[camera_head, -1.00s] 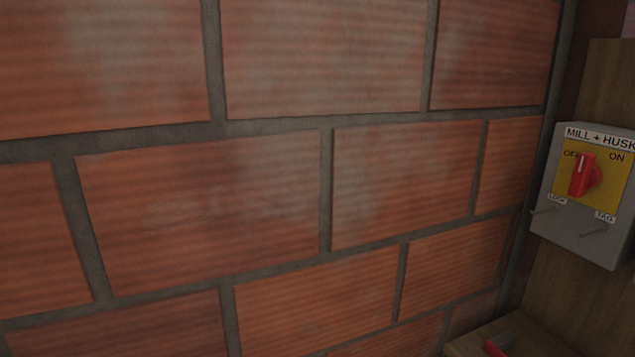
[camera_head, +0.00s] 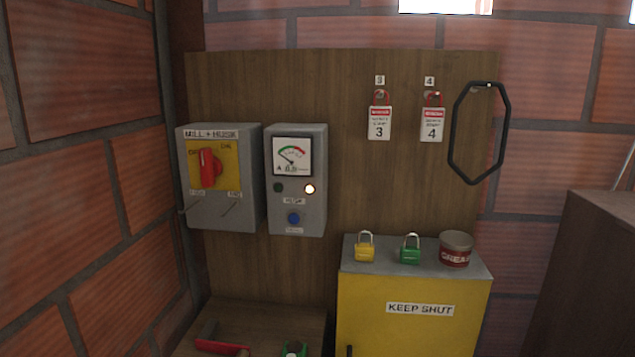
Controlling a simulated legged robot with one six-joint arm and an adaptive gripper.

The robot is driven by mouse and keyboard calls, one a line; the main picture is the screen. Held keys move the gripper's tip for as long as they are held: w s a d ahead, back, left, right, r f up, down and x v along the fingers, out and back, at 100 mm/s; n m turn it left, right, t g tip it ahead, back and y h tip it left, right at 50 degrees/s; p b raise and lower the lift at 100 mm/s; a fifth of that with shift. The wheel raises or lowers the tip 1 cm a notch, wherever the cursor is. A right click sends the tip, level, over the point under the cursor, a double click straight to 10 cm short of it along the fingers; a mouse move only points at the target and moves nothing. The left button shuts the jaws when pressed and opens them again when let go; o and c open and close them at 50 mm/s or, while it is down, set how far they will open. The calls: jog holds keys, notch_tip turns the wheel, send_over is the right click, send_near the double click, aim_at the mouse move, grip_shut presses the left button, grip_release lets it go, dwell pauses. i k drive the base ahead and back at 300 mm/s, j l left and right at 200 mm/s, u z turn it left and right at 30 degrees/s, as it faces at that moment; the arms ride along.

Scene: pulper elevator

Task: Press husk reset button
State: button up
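A grey husk control box (camera_head: 312,215) is mounted on the wooden board, left of the picture's middle. It has a gauge (camera_head: 292,156) at the top, a dark lamp (camera_head: 278,188) and a lit whitish-orange lamp (camera_head: 309,189) below it. A round blue button (camera_head: 293,219) sits near the bottom, with a small label under it that is too small to read. To its left is the grey "MILL + HUSK" switch box (camera_head: 250,180) with a red rotary handle (camera_head: 208,168) on a yellow plate. My gripper is not in view.
A yellow "KEEP SHUT" cabinet (camera_head: 385,325) stands below right, with yellow (camera_head: 365,251) and green (camera_head: 410,254) padlocks and a grease tin (camera_head: 456,250) on top. Tags 3 (camera_head: 379,123) and 4 (camera_head: 431,125) and a black loop (camera_head: 506,130) hang above. A wooden ledge (camera_head: 265,315) holds red-handled and green items.

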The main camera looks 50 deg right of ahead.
aim_at(294, 218)
jog(key=l+z, duration=0.1)
jog(key=z, duration=1.3)
